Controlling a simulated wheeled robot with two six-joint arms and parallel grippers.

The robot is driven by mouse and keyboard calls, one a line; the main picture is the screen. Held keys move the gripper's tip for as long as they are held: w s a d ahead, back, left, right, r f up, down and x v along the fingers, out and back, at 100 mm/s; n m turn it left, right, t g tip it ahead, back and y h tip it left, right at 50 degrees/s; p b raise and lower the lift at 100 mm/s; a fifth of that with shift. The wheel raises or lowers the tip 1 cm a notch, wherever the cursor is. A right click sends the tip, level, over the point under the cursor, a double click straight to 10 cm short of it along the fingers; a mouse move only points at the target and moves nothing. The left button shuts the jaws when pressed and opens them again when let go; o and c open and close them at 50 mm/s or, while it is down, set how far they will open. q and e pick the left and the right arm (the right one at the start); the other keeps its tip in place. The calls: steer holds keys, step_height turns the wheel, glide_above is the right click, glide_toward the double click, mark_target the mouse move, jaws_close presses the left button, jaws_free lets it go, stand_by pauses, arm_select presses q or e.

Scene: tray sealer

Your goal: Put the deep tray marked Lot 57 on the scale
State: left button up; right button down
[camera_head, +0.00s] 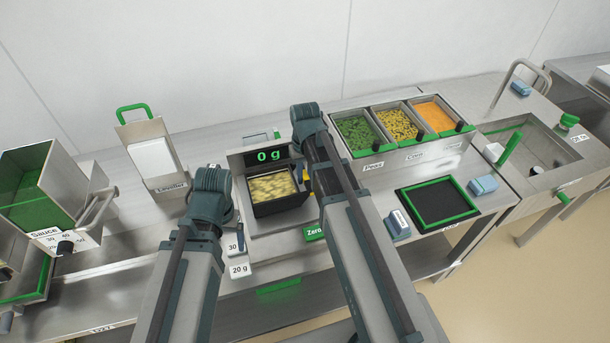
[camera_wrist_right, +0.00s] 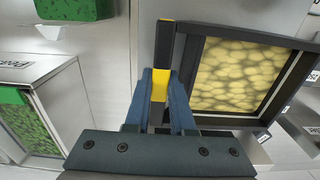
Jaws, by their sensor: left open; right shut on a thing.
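A black deep tray (camera_head: 272,205) with pale yellow contents is at the scale (camera_head: 285,222), below its green "0 g" display (camera_head: 268,155). I cannot tell whether it touches the plate. In the right wrist view, my right gripper (camera_wrist_right: 161,88) is shut on the tray's black and yellow handle, beside the tray (camera_wrist_right: 248,115). My right gripper's fingers are hidden behind its arm in the head view. My left gripper (camera_head: 212,192) is left of the scale, open and apart from the tray; its fingertips are mostly hidden. No Lot 57 mark is readable.
Green, yellow and orange food bins (camera_head: 395,130) stand at the back right. A sink (camera_head: 540,145) is far right.

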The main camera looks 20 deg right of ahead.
stand_by(0.4)
steer(key=c, duration=0.7)
jaws_free()
steer(key=c, duration=0.3)
steer(key=shift+r, duration=0.15)
step_height(320, 180, up, 7)
steer(key=p, duration=0.7)
